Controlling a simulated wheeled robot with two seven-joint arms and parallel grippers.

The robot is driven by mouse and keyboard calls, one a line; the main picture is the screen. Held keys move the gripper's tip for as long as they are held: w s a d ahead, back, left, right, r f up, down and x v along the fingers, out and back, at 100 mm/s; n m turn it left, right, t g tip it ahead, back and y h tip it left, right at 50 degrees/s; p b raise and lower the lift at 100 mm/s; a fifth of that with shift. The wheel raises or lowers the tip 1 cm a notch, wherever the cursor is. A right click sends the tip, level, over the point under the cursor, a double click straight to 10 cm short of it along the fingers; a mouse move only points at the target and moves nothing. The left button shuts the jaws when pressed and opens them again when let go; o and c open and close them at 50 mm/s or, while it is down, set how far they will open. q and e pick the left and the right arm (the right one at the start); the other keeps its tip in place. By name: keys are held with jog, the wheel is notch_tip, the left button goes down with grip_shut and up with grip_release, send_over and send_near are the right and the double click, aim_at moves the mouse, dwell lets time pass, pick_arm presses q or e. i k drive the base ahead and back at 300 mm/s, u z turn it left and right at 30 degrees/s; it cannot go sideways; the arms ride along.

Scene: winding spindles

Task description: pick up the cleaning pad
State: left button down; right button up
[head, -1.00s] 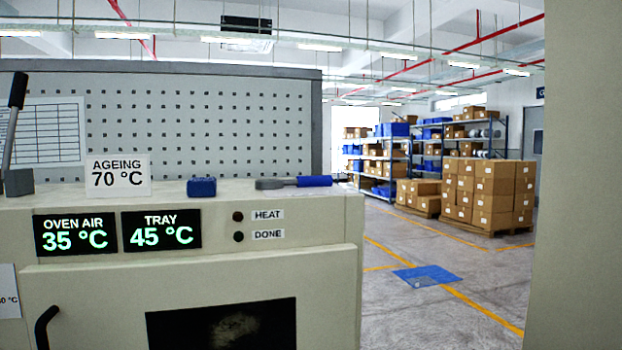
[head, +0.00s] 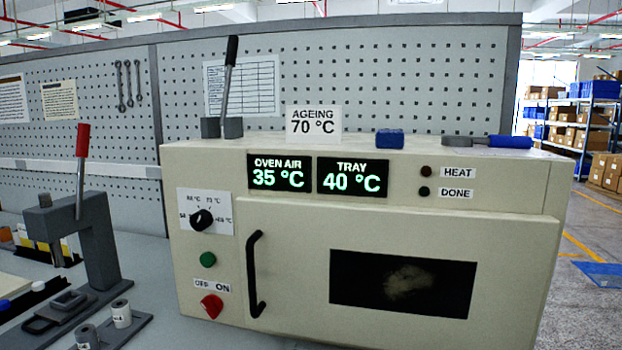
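A small blue block (head: 390,139) sits on top of the beige oven (head: 400,225), right of the "AGEING 70 °C" sign; it may be the cleaning pad, but I cannot tell for sure. A tool with a blue handle (head: 510,142) lies near the oven's right top edge. The oven door is shut, with a black handle (head: 256,275) at its left. The displays read oven air 35 °C and tray 40 °C. Neither of my grippers shows in the head view.
A lever press with a red grip (head: 82,140) stands on the bench at left, with small grey cylinders (head: 121,313) in front. A black-gripped lever (head: 231,50) rises from the oven's top left. A pegboard (head: 420,80) closes off the back. Open floor shows at far right.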

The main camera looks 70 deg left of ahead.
aim_at(384, 139)
jog(key=z, duration=0.55)
jog(key=k, duration=1.3)
jog(key=u, duration=0.25)
jog(key=i, duration=0.65)
jog(key=u, duration=1.25)
jog(key=i, duration=0.55)
jog(key=u, duration=0.35)
